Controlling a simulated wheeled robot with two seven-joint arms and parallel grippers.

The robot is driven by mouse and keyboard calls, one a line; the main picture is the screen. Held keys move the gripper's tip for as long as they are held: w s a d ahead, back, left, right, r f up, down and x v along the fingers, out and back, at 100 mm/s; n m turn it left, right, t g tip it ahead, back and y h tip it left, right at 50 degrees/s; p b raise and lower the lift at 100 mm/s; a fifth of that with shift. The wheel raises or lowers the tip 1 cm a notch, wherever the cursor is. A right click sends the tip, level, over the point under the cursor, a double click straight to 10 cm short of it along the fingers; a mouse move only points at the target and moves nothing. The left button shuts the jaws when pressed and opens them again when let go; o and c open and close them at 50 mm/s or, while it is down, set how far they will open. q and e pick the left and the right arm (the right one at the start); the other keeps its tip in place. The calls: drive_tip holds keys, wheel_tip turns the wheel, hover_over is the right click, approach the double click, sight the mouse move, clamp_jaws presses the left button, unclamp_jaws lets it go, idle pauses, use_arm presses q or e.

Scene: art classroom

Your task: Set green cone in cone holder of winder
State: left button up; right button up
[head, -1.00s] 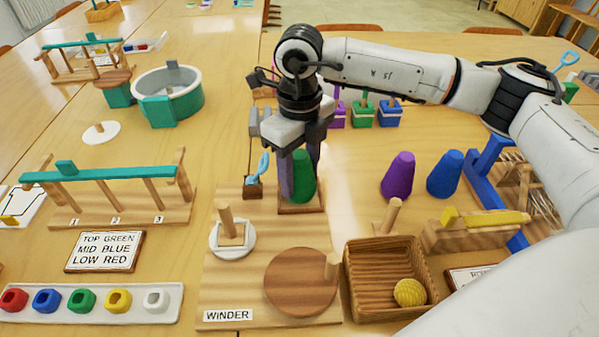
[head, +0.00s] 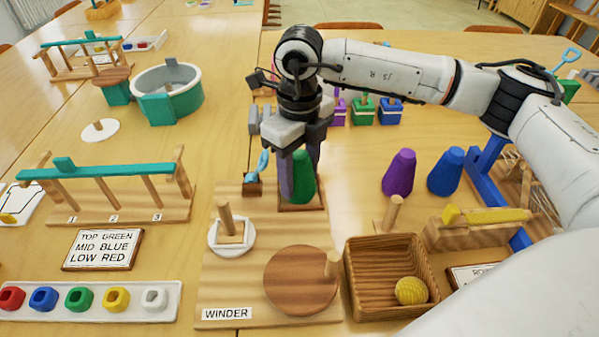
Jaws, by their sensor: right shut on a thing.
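The green cone (head: 301,178) stands upright at the square wooden cone holder (head: 301,207) at the back right of the winder board (head: 225,290). My right gripper (head: 299,172) points down with its fingers around the cone and is shut on it. The cone's base appears at the holder; whether it is fully seated I cannot tell. The fingers hide part of the cone's left and right sides. My left gripper is out of view.
On the winder stand a white disc with a peg (head: 232,236) and a round wooden crank (head: 300,281). A basket with a yellow ball (head: 411,291) is to the right. Purple (head: 398,174) and blue (head: 446,172) cones stand right of the gripper. A rack with a teal bar (head: 105,170) is left.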

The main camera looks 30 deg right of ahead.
sight(299, 154)
drive_tip(key=o, duration=1.3)
wheel_tip(299, 154, up, 3)
drive_tip(key=shift+f, duration=0.1)
wheel_tip(299, 154, up, 6)
drive_tip(key=shift+r+p, duration=0.1)
drive_tip(key=shift+p, duration=0.25)
drive_tip(key=shift+r, duration=0.7)
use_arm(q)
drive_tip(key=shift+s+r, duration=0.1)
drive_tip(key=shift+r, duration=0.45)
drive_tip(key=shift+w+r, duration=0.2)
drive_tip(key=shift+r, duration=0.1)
